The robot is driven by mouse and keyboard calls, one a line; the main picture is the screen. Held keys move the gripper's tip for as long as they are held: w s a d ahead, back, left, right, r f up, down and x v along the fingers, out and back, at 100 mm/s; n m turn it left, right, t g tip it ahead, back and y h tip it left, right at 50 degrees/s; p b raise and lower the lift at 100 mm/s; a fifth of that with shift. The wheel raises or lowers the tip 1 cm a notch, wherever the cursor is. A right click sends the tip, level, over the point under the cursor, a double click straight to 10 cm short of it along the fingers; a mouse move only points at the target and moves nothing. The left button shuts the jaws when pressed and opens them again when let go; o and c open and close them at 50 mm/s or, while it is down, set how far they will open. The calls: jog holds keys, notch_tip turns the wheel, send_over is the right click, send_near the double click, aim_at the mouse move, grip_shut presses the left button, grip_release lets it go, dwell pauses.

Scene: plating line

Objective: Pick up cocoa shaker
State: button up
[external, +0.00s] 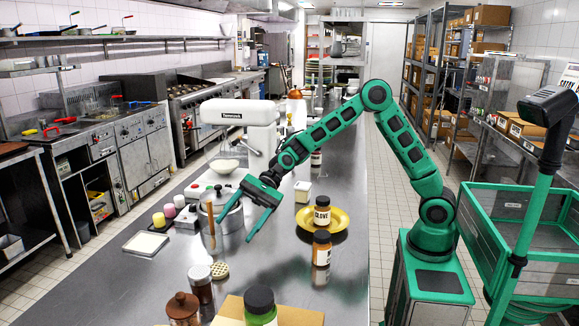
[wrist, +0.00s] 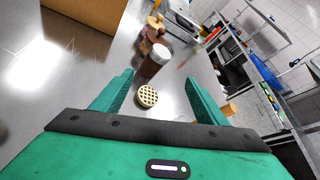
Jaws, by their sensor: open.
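A dark brown jar with a pale lid (external: 200,285), which looks like the cocoa shaker, stands upright at the near left of the steel counter. No label on it can be read. It also shows in the wrist view (wrist: 153,63), just beyond the fingertips. My gripper (external: 233,231) is open and empty, its fingers angled down above the counter by the pot. In the wrist view my gripper (wrist: 159,76) has a round waffle (wrist: 147,96) below and between its fingers. The jar is apart from both fingers.
A steel pot (external: 232,219) stands close to my fingers. A clove jar (external: 322,212) sits on a yellow plate (external: 341,219) to the right.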

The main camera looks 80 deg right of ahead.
jog(key=w+a+r+m+y, duration=0.2)
jog(key=a+r+m+y, duration=0.2)
jog(key=a+r+m, duration=0.15)
send_near(200, 278)
jog(key=d+f, duration=0.1)
jog(key=w+d+f, duration=0.1)
jog(key=shift+d+f+n, duration=0.15)
jog(key=shift+d+n, duration=0.2)
jog(key=shift+a+f, duration=0.15)
jog(key=shift+a, duration=0.15)
jog(key=x, duration=1)
jog(key=shift+w, duration=0.25)
jog(key=c, duration=1.2)
